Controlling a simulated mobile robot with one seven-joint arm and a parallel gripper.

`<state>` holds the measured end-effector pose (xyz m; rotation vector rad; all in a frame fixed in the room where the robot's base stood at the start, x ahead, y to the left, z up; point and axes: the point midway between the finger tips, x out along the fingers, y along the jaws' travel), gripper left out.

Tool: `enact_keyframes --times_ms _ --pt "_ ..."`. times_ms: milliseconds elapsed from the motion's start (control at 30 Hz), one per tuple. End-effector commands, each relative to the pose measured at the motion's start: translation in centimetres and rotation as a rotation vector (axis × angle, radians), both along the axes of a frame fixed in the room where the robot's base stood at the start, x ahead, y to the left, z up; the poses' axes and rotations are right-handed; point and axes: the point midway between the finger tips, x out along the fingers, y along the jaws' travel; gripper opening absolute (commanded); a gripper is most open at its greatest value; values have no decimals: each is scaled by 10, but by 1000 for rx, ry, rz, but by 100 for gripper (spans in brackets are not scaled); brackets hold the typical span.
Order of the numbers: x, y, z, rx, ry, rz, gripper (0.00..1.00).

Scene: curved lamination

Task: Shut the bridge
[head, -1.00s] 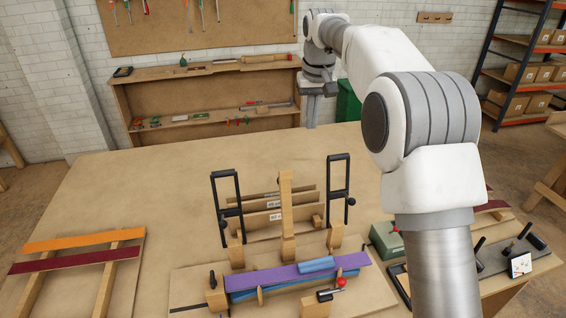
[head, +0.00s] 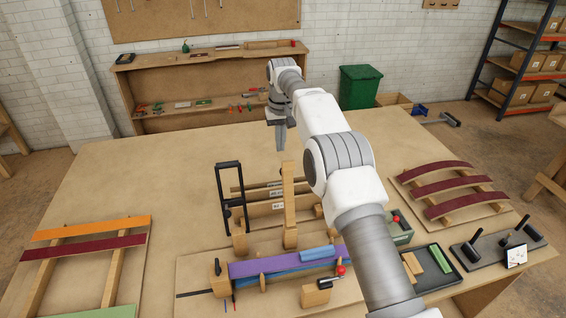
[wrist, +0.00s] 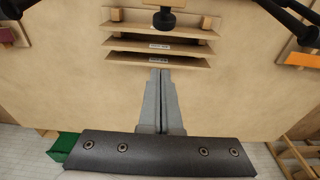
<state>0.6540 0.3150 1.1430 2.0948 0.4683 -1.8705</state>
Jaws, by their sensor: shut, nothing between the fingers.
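An upright wooden bar (head: 289,205), which looks like the bridge, stands raised over the middle of a bending fixture (head: 195,260) on the table. A purple strip (head: 245,268) and blue strips (head: 316,253) lie at its foot. A black frame clamp (head: 229,195) stands upright left of the bar; its twin on the right is hidden behind my arm. My gripper (head: 281,150) is behind the bar, pointing down, apart from it. In the wrist view my gripper (wrist: 160,72) is shut and empty, its tips by a rack of labelled slats (wrist: 160,45).
A red-knobbed lever clamp (head: 325,284) stands at the fixture's front right. Trays and a board of curved maroon strips (head: 440,187) lie at right; a strip frame (head: 85,255) lies at left. The table behind the fixture is mostly clear.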

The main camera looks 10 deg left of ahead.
Motion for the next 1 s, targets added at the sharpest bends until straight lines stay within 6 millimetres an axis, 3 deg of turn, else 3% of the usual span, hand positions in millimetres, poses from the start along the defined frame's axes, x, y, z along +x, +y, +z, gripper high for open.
enact_keyframes --times_ms 233,1000 --pt "5 2 -55 -1 3 0 0" --pt "-29 -14 -44 0 -1 0 0"
